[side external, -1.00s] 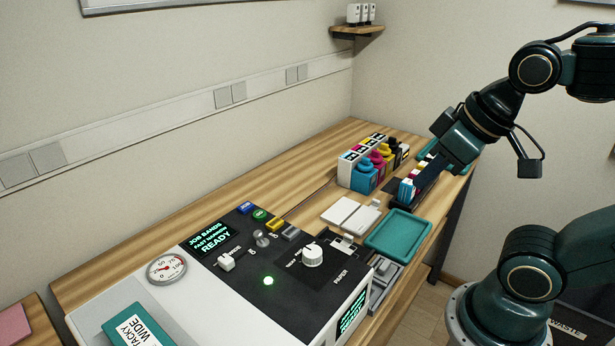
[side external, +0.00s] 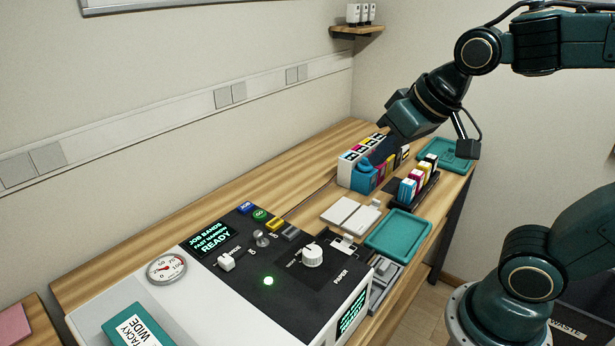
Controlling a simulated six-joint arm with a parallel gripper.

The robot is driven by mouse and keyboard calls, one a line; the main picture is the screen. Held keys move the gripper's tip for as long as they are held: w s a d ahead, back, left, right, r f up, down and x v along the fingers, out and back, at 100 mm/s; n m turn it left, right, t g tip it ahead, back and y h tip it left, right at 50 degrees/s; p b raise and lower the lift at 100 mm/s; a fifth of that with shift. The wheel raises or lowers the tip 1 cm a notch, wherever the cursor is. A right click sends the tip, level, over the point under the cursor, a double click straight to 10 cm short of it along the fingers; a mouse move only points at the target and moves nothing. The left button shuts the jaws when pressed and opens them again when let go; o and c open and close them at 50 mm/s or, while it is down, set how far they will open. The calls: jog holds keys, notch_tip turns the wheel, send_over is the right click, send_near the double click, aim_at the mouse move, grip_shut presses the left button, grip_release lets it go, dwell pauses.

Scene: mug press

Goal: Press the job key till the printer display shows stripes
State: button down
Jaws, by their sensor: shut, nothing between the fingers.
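The printer display (side external: 211,237) on the black control panel reads "JOB BANDS", a smaller second line and "READY" in green-white text. The blue job key (side external: 244,208) sits beyond the display's upper right corner, at the panel's back edge, with nothing over it. My gripper (side external: 372,161) is shut and empty.
A green key (side external: 261,215) and a yellow key (side external: 276,225) sit beside the job key.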

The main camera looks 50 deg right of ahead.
jog(key=w+a+f+m+t, duration=0.1)
jog(key=w+a+m, duration=0.2)
jog(key=w, duration=1.1)
jog(key=m+t, duration=0.2)
jog(key=m, duration=0.1)
send_over(250, 211)
jog(key=shift+y, duration=0.4)
notch_tip(250, 211, down, 6)
jog(key=shift+a+r, duration=0.1)
jog(key=shift+f, duration=4.4)
jog(key=shift+f, duration=0.9)
jog(key=shift+r, duration=0.95)
